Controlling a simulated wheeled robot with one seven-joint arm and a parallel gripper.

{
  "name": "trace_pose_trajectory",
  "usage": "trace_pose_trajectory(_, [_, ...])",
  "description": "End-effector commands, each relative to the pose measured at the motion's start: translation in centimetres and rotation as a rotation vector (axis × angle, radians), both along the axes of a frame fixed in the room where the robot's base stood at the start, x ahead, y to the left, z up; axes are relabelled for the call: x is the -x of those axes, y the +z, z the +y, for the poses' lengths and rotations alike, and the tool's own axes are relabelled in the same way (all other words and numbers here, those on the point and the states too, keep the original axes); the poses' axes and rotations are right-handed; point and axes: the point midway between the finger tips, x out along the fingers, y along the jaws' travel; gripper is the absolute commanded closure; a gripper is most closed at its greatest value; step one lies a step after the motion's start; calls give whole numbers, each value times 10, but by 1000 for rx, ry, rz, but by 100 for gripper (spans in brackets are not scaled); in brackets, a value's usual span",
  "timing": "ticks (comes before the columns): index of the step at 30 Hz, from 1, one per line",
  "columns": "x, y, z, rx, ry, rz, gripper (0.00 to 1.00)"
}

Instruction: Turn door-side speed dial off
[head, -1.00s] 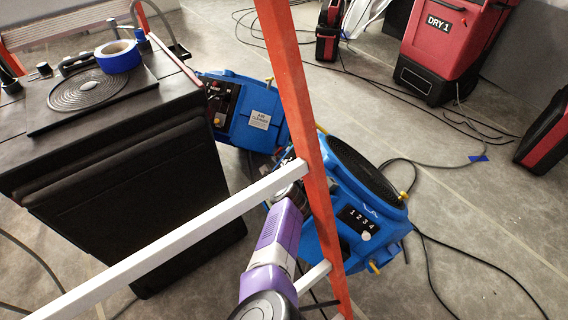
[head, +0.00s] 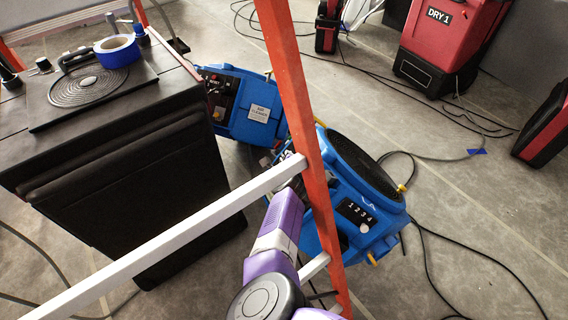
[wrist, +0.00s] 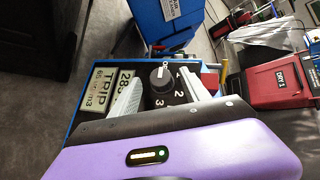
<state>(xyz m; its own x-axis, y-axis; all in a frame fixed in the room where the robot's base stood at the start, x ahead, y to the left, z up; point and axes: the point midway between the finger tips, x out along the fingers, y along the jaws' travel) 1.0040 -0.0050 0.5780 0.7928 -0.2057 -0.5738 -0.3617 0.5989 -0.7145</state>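In the head view my purple wrist reaches a blue machine (head: 340,180) behind the ladder, and the fingertips are hidden there. That machine also has a 1 2 3 4 panel (head: 357,213) with a pale knob (head: 364,228).
An orange ladder leg (head: 290,100) and a white rung (head: 170,235) cross close to my arm. A blue air cleaner (head: 240,105) stands behind. A black unit (head: 120,190) is at left. A red DRY 1 machine (head: 445,45) and cables lie at right.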

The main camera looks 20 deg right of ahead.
Motion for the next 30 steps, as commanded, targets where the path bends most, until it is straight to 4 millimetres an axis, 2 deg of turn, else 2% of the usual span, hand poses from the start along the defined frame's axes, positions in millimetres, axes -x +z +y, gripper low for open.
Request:
trace_pose_trajectory(5, [1,2,0,0,0,-1,46])
trace_pose_trajectory(11, [17,15,5,2,2,1,46])
trace_pose_trajectory(13, [26,22,7,4,2,0,46])
trace_pose_trajectory(30, [117,19,32,1,4,0,46])
